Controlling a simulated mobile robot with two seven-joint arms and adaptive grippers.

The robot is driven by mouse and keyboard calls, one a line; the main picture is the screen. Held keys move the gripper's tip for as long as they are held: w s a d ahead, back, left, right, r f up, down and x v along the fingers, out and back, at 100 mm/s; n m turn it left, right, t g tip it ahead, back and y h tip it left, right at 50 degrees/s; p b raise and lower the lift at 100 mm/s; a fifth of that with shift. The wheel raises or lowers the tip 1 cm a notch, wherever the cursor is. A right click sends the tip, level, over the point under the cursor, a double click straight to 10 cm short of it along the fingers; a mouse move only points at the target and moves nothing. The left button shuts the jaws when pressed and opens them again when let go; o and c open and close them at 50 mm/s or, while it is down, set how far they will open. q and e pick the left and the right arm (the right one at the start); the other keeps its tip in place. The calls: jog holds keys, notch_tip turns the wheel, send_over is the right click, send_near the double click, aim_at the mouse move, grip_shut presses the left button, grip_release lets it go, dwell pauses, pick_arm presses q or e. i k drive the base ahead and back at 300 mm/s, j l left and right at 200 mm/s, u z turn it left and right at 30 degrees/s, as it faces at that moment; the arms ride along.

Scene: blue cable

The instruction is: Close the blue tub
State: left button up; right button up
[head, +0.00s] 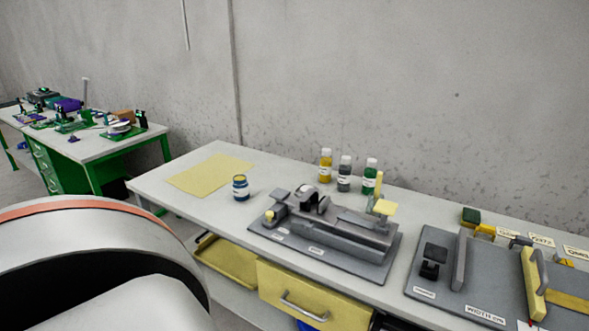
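A small blue tub (240,188) with a pale label stands upright on the grey workbench (170,200), left of the dark grey machine. Its top looks yellowish, but it is too small to tell whether a lid is on it. Neither of my grippers is in view. A large white and black rounded part with an orange band, probably my own arm, fills the lower left.
A yellow sheet (210,173) lies left of the tub. A grey machine (325,230) stands right of it. Yellow, grey and green bottles (345,174) stand behind. Below are a yellow drawer (325,305) and a yellow tray (230,265). Another bench (90,148) is far left.

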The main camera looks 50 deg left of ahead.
aim_at(241, 187)
jog(key=u, duration=1.95)
